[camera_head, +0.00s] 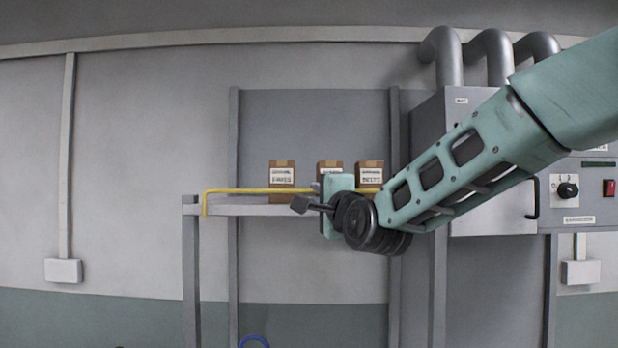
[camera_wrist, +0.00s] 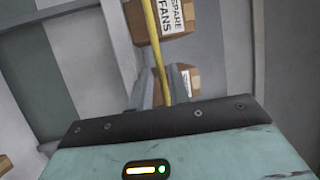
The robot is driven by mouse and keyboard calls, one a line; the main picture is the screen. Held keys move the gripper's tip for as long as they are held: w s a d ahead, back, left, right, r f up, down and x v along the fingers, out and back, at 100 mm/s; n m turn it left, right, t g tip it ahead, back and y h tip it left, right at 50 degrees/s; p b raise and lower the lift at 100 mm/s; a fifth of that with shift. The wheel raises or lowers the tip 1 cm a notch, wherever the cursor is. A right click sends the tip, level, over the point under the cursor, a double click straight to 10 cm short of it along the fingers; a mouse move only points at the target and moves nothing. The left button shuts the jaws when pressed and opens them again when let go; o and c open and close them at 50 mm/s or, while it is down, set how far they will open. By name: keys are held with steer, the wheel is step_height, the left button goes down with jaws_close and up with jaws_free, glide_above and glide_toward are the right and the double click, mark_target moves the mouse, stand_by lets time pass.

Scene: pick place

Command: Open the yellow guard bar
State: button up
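The yellow guard bar (camera_head: 250,191) runs level across the front of a shelf in the head view, bent down at its left end. My gripper (camera_head: 303,204) is at the bar's middle stretch, its dark fingers close to the bar and pointing left. In the wrist view the bar (camera_wrist: 153,35) runs down between the two grey fingers of my gripper (camera_wrist: 163,78). The fingers stand apart with a gap around the bar, so the gripper looks open. I cannot tell whether a finger touches the bar. My arm hides the bar's right end.
Cardboard boxes stand behind the bar, including a left box (camera_head: 282,174) and a right box (camera_head: 370,173); one behind my gripper is partly hidden. The grey shelf (camera_head: 245,210) sits below. A grey machine cabinet (camera_head: 500,205) with a knob and red switch stands right. The left side is clear.

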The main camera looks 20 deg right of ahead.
mark_target(313, 192)
steer(key=p+x, duration=0.2)
steer(key=x, duration=0.3)
steer(key=shift+w+r, duration=0.1)
steer(key=shift+w, duration=0.1)
jaws_close()
